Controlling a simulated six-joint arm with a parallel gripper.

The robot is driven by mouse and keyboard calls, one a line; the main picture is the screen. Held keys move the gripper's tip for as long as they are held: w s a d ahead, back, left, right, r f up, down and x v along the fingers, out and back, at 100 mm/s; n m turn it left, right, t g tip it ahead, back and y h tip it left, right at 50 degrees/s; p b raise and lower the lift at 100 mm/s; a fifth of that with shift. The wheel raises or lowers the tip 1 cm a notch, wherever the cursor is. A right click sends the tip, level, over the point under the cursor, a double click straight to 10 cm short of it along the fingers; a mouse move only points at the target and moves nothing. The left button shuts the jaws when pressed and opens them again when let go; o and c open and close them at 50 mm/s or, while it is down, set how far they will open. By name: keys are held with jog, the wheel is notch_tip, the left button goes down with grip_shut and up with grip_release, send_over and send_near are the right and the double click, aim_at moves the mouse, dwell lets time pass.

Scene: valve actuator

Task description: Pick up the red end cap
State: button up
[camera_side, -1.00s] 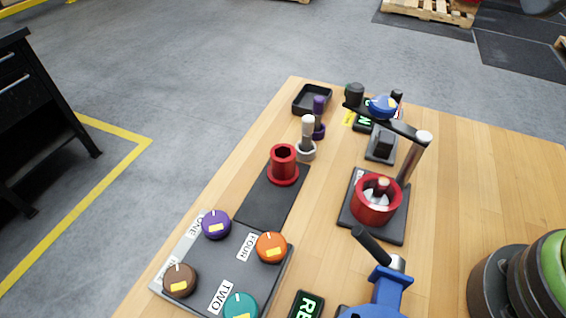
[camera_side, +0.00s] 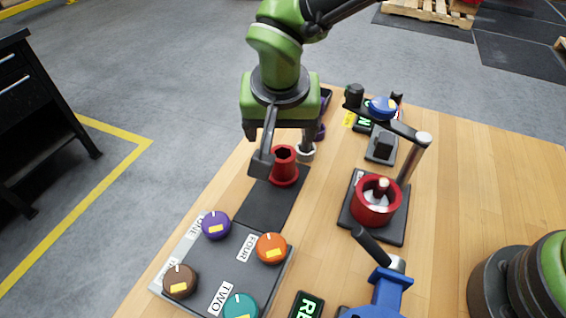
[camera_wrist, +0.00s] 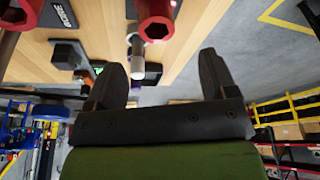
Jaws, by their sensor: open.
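The red end cap (camera_side: 284,168), a flanged cylinder with a hexagonal hole in its top, stands upright on a dark mat (camera_side: 262,208). My gripper (camera_side: 286,156) is open and points down at the cap in the side view. One finger shows at the cap's left; the other is partly hidden near the white-topped peg. I cannot tell whether a finger touches the cap. In the wrist view, the end cap (camera_wrist: 156,22) is at the top, beyond the gap between the spread fingers (camera_wrist: 163,72), with nothing gripped.
A white-topped peg (camera_side: 306,151) stands close behind the cap. A red cup-shaped housing (camera_side: 374,205) sits on a black plate to the right, beside a post with an arm (camera_side: 413,155). A panel of coloured knobs (camera_side: 238,262) lies in front.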

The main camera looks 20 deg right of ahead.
jog(key=x, duration=1)
jog(key=shift+s+d, duration=0.1)
jog(key=shift+s, duration=0.2)
jog(key=c, duration=1.2)
notch_tip(320, 180, up, 10)
jog(key=shift+s+d+r+m+g+h, duration=0.25)
jog(key=shift+s+d+r+m, duration=0.75)
jog(key=shift+s+d, duration=1.05)
jog(key=shift+s+d+r+m+g+h, duration=0.2)
jog(key=shift+s+d+r+m, duration=0.8)
jog(key=shift+s+d, duration=1)
jog(key=shift+s+d+r+m+g+h, duration=0.2)
jog(key=shift+s+d+r+m, duration=1.1)
jog(key=shift+s, duration=1.3)
jog(key=shift+d+f+n, duration=0.25)
jog(key=shift+f+n, duration=0.05)
jog(key=shift+f, duration=0.05)
